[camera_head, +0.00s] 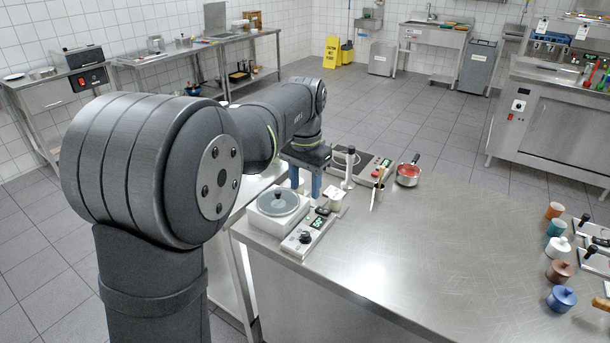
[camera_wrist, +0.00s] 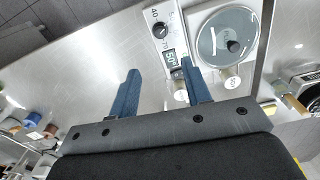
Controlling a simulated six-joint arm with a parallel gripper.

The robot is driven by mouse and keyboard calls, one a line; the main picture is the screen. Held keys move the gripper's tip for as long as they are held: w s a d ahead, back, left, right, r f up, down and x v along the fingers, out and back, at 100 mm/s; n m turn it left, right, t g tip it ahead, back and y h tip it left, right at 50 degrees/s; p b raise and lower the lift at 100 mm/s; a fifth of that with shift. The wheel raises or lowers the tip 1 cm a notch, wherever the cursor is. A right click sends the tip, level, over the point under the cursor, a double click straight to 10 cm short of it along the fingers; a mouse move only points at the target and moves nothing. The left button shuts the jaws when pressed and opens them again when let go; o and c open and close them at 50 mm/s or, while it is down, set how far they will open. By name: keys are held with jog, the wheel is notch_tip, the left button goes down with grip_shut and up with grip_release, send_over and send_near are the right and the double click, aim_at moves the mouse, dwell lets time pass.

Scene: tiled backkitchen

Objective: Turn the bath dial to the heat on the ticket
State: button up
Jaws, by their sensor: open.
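The water bath (camera_head: 266,222) is a white box with a round glass lid at the left end of the steel counter. Its front panel (camera_head: 318,222) carries a black dial (camera_head: 305,237) and a lit green display. In the wrist view the dial (camera_wrist: 161,31) sits beside printed numbers, and the display (camera_wrist: 170,57) seems to read 50. My gripper (camera_head: 308,188) is open, its two blue fingers pointing down behind the bath, apart from the dial. I cannot make out a ticket with a readable heat.
Small labelled jars (camera_head: 332,198) stand close beside the bath. Colored cups and lidded pots (camera_head: 561,297) line the right side. The counter's middle (camera_head: 430,240) is clear.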

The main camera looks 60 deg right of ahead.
aim_at(305, 234)
notch_tip(305, 234, up, 2)
jog(key=shift+r, duration=0.15)
dwell(0.6)
notch_tip(305, 234, down, 18)
jog(key=shift+r, duration=0.25)
dwell(0.4)
